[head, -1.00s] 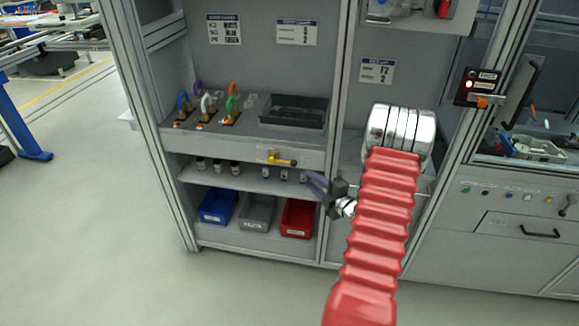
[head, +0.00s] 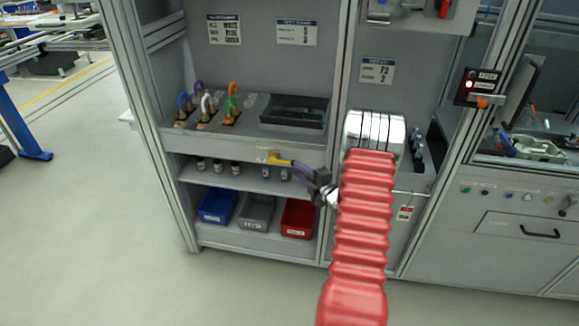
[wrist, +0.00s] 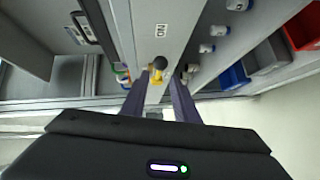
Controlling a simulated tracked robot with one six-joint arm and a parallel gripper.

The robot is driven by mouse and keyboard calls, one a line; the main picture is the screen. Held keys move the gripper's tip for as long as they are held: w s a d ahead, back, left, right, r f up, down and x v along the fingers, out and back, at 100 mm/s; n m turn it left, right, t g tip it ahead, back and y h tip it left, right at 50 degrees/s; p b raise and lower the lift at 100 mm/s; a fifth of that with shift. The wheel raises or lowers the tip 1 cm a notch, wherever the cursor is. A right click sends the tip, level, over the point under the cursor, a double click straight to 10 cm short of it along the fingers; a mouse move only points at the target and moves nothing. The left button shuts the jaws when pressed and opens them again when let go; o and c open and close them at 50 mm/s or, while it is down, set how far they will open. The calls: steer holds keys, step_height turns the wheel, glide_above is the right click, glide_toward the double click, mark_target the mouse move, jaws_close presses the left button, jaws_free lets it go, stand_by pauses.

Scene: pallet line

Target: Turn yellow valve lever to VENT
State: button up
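The yellow valve lever (head: 279,159) is on the front face of the grey ledge in the head view, pointing right toward my gripper (head: 303,169). In the wrist view the yellow valve (wrist: 155,77) and the lever's dark round end (wrist: 160,62) show between my fingertips (wrist: 162,84). My purple fingers are apart, one on each side of the lever, with nothing clamped. I cannot tell whether either finger touches it. In the head view the lever's tip is partly hidden by my fingers.
A small white label (wrist: 162,30) is on the panel near the valve. Several small bottles (head: 234,168) stand on the shelf below. Blue (head: 217,206), grey (head: 257,211) and red (head: 298,218) bins are lower down. A black tray (head: 294,112) sits above the ledge.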

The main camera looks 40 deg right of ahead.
mark_target(283, 162)
steer(key=w, duration=0.6)
steer(key=shift+d+f, duration=0.35)
steer(key=shift+f, duration=0.1)
steer(key=shift+c, duration=0.4)
jaws_close()
